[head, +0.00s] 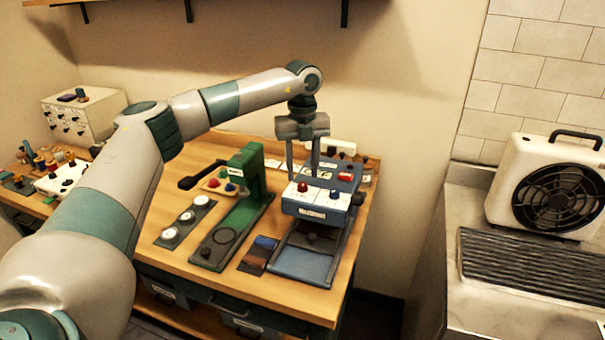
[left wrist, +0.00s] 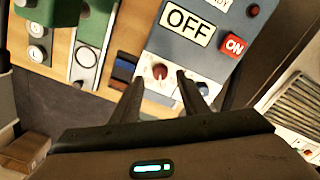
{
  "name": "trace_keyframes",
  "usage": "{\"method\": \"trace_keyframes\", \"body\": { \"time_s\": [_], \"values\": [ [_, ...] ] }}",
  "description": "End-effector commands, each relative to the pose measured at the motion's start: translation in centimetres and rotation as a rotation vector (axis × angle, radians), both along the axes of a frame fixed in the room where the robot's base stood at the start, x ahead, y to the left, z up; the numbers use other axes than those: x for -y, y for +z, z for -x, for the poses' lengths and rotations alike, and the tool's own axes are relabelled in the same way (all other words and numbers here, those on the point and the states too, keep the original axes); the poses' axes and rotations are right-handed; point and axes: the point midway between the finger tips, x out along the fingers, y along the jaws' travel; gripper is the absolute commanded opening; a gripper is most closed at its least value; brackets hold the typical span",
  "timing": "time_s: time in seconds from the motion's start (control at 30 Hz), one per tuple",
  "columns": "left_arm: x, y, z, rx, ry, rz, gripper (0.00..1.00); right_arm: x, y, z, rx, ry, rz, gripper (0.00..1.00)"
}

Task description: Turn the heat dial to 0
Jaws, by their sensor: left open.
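A blue press machine (head: 316,213) stands on the wooden table, with a white panel on its front top. A red dial (head: 302,187) sits on the left of that panel, and a dark knob (head: 334,195) sits to its right. I cannot read their labels or the dial's setting. My left gripper (head: 302,172) points down over the red dial, open and empty. In the left wrist view the red dial (left wrist: 160,71) shows between the two fingertips (left wrist: 159,77); I cannot tell whether they touch it. The dark knob (left wrist: 203,88) is by the right finger. My right gripper is out of view.
Behind the dials are an OFF sign (left wrist: 188,22) and a red ON button (left wrist: 235,46). A green press (head: 248,180) with a black handle stands to the left, beside a strip of round pieces (head: 185,217). A fan (head: 550,185) stands on the right counter.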

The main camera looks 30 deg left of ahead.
Motion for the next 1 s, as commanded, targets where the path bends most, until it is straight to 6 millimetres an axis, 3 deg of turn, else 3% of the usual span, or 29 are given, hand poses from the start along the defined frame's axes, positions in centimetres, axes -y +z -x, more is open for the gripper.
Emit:
{"method": "trace_keyframes", "body": {
  "time_s": [0.3,0.63,0.67,0.83,1.0],
  "values": [
    [0.0,-3.0,0.0,-0.001,0.0,-0.001,0.41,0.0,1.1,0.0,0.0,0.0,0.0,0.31],
    [0.0,-3.3,0.0,0.001,0.0,0.0,0.41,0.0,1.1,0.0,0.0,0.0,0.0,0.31],
    [0.0,-3.3,0.0,0.001,0.0,0.0,0.39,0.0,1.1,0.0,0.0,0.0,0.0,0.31],
    [0.0,-3.2,0.0,0.001,0.0,-0.001,0.0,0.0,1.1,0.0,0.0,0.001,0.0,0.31],
    [0.0,-3.2,0.0,0.001,-0.002,-0.001,0.0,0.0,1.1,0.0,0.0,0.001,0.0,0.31]
  ]
}}
